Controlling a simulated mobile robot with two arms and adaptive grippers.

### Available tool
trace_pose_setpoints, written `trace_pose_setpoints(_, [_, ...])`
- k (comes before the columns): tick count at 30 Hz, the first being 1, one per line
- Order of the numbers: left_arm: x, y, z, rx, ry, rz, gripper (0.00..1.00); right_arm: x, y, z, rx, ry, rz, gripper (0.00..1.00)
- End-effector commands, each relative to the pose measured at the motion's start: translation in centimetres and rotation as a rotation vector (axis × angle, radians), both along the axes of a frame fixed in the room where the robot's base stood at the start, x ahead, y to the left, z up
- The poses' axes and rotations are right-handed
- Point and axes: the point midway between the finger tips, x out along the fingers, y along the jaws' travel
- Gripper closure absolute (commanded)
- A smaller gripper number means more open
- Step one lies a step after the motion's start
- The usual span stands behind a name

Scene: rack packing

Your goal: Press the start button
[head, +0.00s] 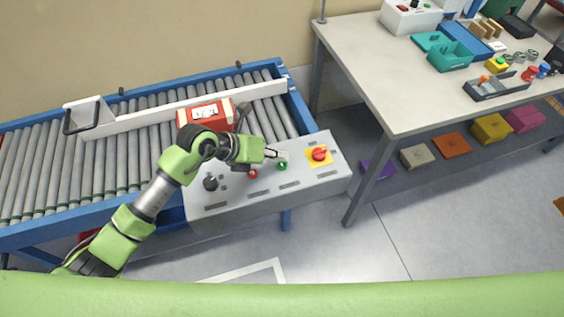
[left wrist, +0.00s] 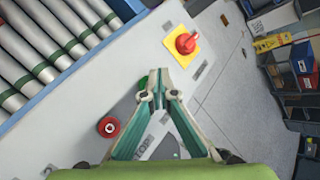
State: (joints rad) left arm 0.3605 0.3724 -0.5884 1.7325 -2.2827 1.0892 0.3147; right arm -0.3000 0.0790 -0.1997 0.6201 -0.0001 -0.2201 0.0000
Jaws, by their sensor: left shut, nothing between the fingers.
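The grey control panel (head: 235,200) sits at the front of the roller conveyor. A green button (head: 283,166) is on it, between a red button (head: 252,174) and a red knob on a yellow plate (head: 319,154). My left gripper (head: 283,154) is shut and empty, its tips just beside the green button in the head view. In the left wrist view the green button (left wrist: 142,83) is partly hidden behind the fingers (left wrist: 161,82); I cannot tell whether they touch. The red button (left wrist: 108,127) and red knob (left wrist: 187,43) show there too. My right gripper is out of view.
A black knob (head: 210,184) stands at the panel's left. A red and white box (head: 205,112) is on the conveyor rollers (head: 50,165) behind my arm. A table (head: 375,65) with bins and parts stands at the right. Open floor lies in front.

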Motion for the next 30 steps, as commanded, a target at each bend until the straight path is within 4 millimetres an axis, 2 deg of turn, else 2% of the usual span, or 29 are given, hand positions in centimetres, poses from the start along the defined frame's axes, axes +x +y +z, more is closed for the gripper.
trace_pose_setpoints(3, [0.0, 0.0, 1.7, 0.0, 0.0, 0.0, 1.0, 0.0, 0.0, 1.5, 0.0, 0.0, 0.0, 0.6])
trace_pose_setpoints(12, [0.0, 0.0, 4.4, 0.0, -0.001, -0.001, 1.0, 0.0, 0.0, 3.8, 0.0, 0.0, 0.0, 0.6])
trace_pose_setpoints(30, [0.0, 0.0, 4.3, 0.0, -0.001, -0.001, 1.0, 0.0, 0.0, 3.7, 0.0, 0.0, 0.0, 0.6])
